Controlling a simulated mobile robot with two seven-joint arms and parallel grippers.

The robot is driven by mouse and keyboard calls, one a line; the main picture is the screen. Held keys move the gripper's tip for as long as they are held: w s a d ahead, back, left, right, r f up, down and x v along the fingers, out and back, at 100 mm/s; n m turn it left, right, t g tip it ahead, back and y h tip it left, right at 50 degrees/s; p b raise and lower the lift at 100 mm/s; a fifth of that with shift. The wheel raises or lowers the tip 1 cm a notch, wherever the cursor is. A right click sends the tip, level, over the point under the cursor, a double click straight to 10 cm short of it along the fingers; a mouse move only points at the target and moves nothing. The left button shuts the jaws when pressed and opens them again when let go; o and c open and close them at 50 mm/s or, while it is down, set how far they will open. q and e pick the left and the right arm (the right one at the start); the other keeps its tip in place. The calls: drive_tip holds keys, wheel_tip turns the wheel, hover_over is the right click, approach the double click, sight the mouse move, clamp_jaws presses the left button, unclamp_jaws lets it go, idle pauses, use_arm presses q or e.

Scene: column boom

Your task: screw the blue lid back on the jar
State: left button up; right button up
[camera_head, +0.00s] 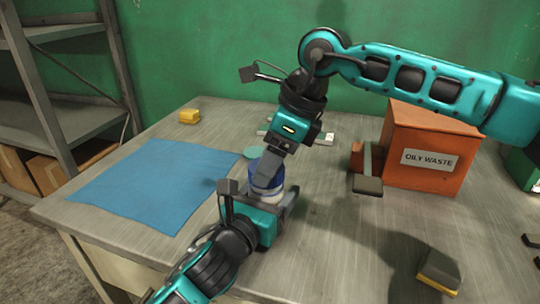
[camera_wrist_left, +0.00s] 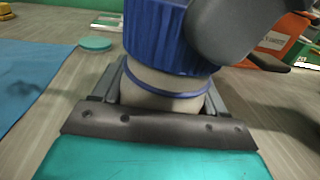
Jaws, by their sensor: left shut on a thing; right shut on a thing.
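The blue lid (camera_head: 270,174) sits upright on top of the pale jar (camera_head: 266,192), near the middle of the table. In the left wrist view the ribbed lid (camera_wrist_left: 160,38) is large, above the beige jar body (camera_wrist_left: 155,90) with a thin blue ring round it. My left gripper (camera_head: 282,199) is shut on the jar body, low and from the front. My right gripper (camera_head: 267,165) reaches down from above and is shut on the lid. One of its grey fingers (camera_wrist_left: 232,30) covers the lid's right side in the left wrist view. The lid's far side is hidden.
A blue cloth (camera_head: 150,188) lies on the left. A teal disc (camera_head: 252,152) lies just behind the jar. An orange "OILY WASTE" box (camera_head: 425,172) stands on the right. Front-middle table is clear.

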drive_tip(key=shift+f, duration=0.3)
